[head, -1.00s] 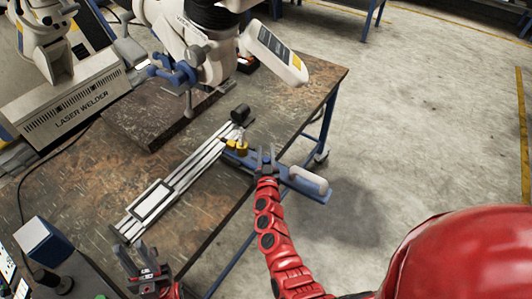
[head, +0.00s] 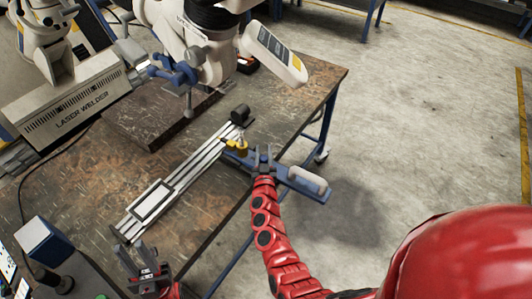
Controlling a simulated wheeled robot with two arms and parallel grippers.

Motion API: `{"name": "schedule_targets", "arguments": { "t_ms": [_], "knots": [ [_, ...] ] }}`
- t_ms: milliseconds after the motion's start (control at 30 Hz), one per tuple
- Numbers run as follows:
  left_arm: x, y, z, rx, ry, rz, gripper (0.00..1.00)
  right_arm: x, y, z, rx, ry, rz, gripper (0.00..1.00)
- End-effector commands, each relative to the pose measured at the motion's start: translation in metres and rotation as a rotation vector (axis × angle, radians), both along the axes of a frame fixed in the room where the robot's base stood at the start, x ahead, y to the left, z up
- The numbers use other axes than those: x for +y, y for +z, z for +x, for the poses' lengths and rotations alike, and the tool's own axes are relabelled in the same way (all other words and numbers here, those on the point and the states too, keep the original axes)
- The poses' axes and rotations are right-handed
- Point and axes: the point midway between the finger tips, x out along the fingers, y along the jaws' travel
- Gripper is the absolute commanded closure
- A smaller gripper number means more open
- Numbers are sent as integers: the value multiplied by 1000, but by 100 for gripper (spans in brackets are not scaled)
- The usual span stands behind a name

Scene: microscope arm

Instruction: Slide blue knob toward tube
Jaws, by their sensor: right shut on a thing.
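A blue arm bar (head: 306,188) sticks out past the table's right edge, with a light grey tube-like piece (head: 307,178) on its outer end. My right gripper (head: 264,155) is shut at the bar's inner part. The blue knob there is mostly hidden between the fingers. A yellow clamp piece (head: 235,147) sits just left of the gripper, at the end of a silver rail (head: 180,180). My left gripper (head: 143,265) is at the lower left, apart from these things, with its fingers spread and nothing seen between them.
The worn brown table (head: 100,175) carries the rail and a dark block (head: 240,115). A laser welder (head: 75,105) and a white microscope-like head (head: 272,52) stand at the back. A blue-and-white box (head: 43,243) is at the lower left. Floor to the right is clear.

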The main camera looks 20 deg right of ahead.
Motion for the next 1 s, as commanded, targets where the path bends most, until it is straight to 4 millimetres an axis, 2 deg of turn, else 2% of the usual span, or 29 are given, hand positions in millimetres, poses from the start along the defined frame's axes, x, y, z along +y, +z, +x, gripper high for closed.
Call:
{"name": "schedule_targets", "arguments": {
  "t_ms": [133, 433, 467, 600, 1000],
  "knots": [
    [0, 2, 0, 0, 0, 0, 69, 14, 2, 15, -2, 6, 2, 100],
    [0, 2, 0, 0, 0, 0, 69, 17, 2, 16, -2, 8, 1, 100],
    [0, 2, 0, 0, 0, 0, 69, 17, 2, 16, -2, 8, 1, 59],
    [0, 2, 0, 0, 0, 0, 69, 16, 2, 16, -2, 8, 1, 34],
    [0, 1, 0, 0, 0, 0, 69, 16, 1, 16, -2, 8, 2, 33]
  ]
}}
